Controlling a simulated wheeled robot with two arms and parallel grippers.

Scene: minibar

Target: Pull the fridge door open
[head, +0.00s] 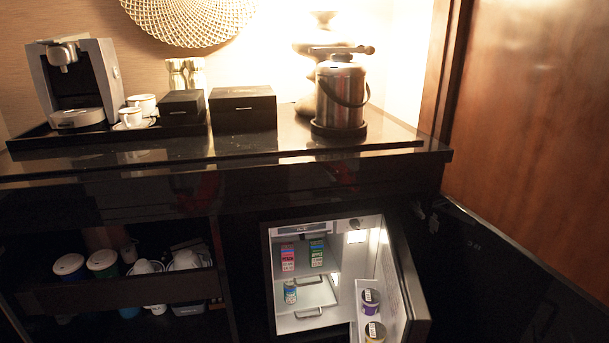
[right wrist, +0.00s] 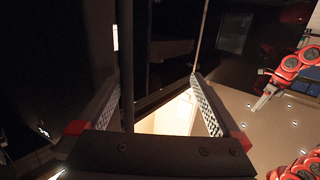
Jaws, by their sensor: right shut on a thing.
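The fridge door (head: 414,285) stands wide open on the right side of the small fridge in the head view, showing its lit interior (head: 345,262). Door shelves hold a purple-labelled tub (head: 370,300) and a yellow-labelled tub (head: 375,332). A dark upright edge (right wrist: 126,60) runs beside the left finger. The exact contact is too dark to see. A red arm with a grey tip (right wrist: 264,100) shows at the right; whether it is a reflection is unclear.
Small cartons (head: 288,257) and a can (head: 290,292) stand inside the fridge. The black counter (head: 230,146) above carries a coffee machine (head: 78,85), dark boxes and an ice bucket (head: 340,95). Open shelves with cups lie left of the fridge. A wooden panel (head: 530,130) stands at the right.

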